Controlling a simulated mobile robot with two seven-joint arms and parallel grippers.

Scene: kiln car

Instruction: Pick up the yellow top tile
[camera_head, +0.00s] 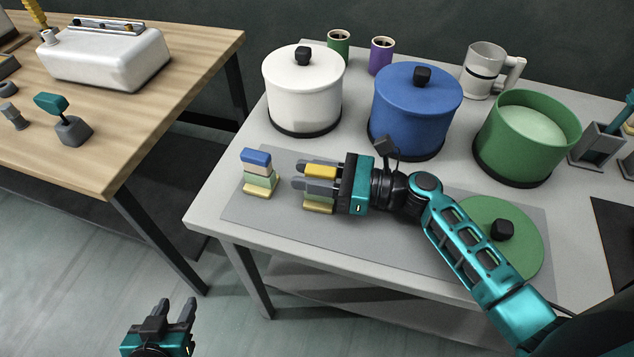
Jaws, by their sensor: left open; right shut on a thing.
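The yellow top tile (321,171) is between the fingers of my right gripper (300,174), which is shut on it. Below the fingers, the lower tiles of that stack (318,209) show in part, green and yellow. The fingers hide the layers between, so I cannot tell whether the yellow top tile still touches the stack. My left gripper (173,309) is open and empty, low at the left, in front of the table and away from the tiles.
A second stack (258,173) of blue, peach, green and yellow tiles stands left on the grey mat (350,250). Behind are a white pot (304,95), a blue pot (410,110) and an open green pot (520,145). A green lid (480,220) lies near my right arm.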

